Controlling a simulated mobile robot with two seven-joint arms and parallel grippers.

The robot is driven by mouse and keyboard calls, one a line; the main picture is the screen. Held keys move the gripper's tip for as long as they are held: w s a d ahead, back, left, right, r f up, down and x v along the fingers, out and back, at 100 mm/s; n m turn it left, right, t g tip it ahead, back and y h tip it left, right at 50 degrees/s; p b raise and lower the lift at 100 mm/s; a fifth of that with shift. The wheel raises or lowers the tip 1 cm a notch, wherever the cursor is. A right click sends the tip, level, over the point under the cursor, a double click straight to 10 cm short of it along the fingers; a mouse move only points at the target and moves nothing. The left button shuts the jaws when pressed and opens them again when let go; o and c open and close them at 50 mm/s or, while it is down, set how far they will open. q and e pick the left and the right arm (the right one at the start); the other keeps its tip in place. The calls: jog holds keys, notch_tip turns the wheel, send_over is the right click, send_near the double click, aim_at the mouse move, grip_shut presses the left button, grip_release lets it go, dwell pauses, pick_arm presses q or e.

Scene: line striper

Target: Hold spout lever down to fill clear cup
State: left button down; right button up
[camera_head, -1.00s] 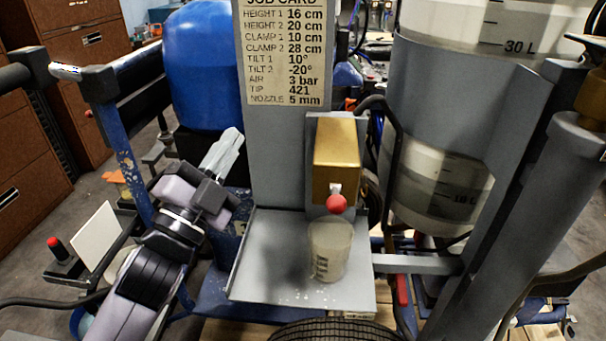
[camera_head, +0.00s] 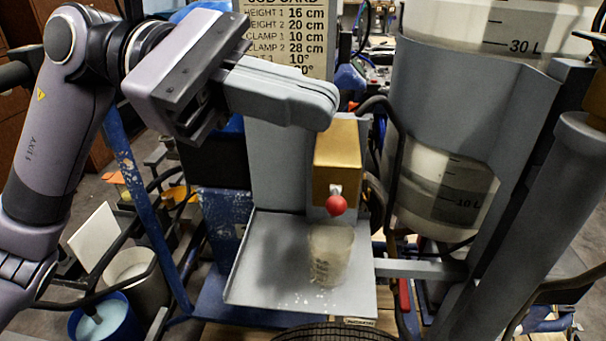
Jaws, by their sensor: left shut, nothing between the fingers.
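The clear cup (camera_head: 331,256) stands upright on the grey tray (camera_head: 262,275), under the brass spout block (camera_head: 336,160). The spout's lever ends in a red ball (camera_head: 337,205) just above the cup's rim. My left gripper (camera_head: 328,108) is shut and empty. Its fingertips are above and slightly left of the brass block in the picture; I cannot tell whether they touch it. The gripper covers part of the job card (camera_head: 300,40). How full the cup is cannot be told clearly. My right gripper is not in view.
A large translucent tank (camera_head: 440,190) with litre marks stands right of the spout in a grey holder. A blue bucket (camera_head: 105,318) and a white card (camera_head: 93,237) are at the lower left.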

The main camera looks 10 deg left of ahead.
pick_arm(q)
jog(key=w+a+m+t+y, duration=0.2)
jog(key=w+a+t+y, duration=0.1)
jog(key=a+t+y, duration=0.3)
jog(key=a+y, duration=0.2)
jog(key=shift+w+a+y, duration=0.3)
jog(key=shift+a+y, duration=0.1)
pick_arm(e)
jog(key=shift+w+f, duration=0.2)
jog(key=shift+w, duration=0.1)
pick_arm(q)
send_near(336, 197)
jog(key=w+a+f, duration=0.1)
jog(key=w+f, duration=0.3)
jog(key=shift+s+d+f, duration=0.3)
jog(key=shift+d+f, duration=0.05)
jog(key=shift+d, duration=0.25)
jog(key=shift+s+d+f, duration=0.3)
jog(key=shift+d+f, duration=0.05)
jog(key=shift+d, duration=0.2)
jog(key=shift+s+d+f, duration=0.25)
jog(key=shift+d+f, duration=0.1)
jog(key=shift+d, duration=0.25)
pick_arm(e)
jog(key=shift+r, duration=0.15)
